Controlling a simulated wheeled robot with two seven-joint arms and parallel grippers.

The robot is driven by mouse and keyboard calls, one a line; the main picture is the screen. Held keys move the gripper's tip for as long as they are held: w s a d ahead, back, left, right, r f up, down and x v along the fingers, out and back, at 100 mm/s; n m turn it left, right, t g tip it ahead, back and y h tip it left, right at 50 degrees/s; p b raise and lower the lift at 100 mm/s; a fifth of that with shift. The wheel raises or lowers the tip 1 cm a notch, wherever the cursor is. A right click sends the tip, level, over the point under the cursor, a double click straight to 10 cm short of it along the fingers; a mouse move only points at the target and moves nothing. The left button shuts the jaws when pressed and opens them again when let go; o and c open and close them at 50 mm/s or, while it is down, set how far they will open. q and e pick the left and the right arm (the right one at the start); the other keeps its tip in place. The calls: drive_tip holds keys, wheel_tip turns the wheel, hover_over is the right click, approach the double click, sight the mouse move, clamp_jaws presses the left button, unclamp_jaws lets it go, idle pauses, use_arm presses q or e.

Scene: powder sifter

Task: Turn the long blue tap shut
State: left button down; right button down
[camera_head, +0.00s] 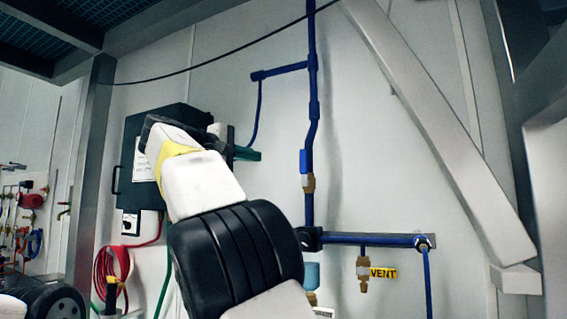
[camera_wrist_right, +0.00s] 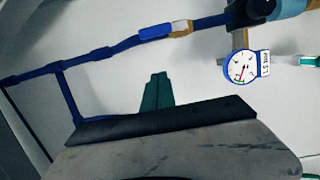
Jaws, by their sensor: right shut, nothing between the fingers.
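The long blue tap handle (camera_head: 303,161) stands upright along the vertical blue pipe, above a brass valve body (camera_head: 308,183). In the right wrist view the blue handle (camera_wrist_right: 157,31) lies along the pipe, with the brass part (camera_wrist_right: 181,27) beside it. My right gripper (camera_head: 248,154) has teal fingers and is left of the tap, apart from it. In the right wrist view its fingers (camera_wrist_right: 157,92) are together, with nothing between them. My left gripper is out of view; only part of my left arm shows at the lower left.
A dark box (camera_head: 135,165) on the wall is partly behind my right arm. A brass vent valve (camera_head: 363,271) hangs by a yellow VENT label (camera_head: 384,273). A pressure gauge (camera_wrist_right: 240,68) shows in the wrist view. A grey diagonal beam (camera_head: 440,125) stands at the right.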

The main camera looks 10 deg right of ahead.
sight(302, 157)
drive_tip(key=w+d, duration=0.4)
drive_tip(key=d, duration=0.6)
drive_tip(key=shift+w+d, duration=0.2)
drive_tip(key=shift+d, duration=0.15)
drive_tip(key=shift+s+d+r+m, duration=0.2)
drive_tip(key=shift+d+m, duration=0.1)
drive_tip(key=shift+m, duration=0.2)
drive_tip(key=m, duration=0.1)
drive_tip(key=s+d+m+y, duration=0.1)
drive_tip(key=m, duration=0.1)
drive_tip(key=shift+d+r, duration=0.2)
drive_tip(key=shift+d, duration=0.1)
drive_tip(key=s+d+f+m+y, duration=0.3)
drive_tip(key=s+d+m, duration=0.1)
drive_tip(key=m, duration=0.6)
drive_tip(key=shift+d+f+y, duration=0.3)
drive_tip(key=shift+d+f, duration=0.1)
drive_tip(key=shift+d, duration=0.4)
drive_tip(key=shift+f, duration=0.2)
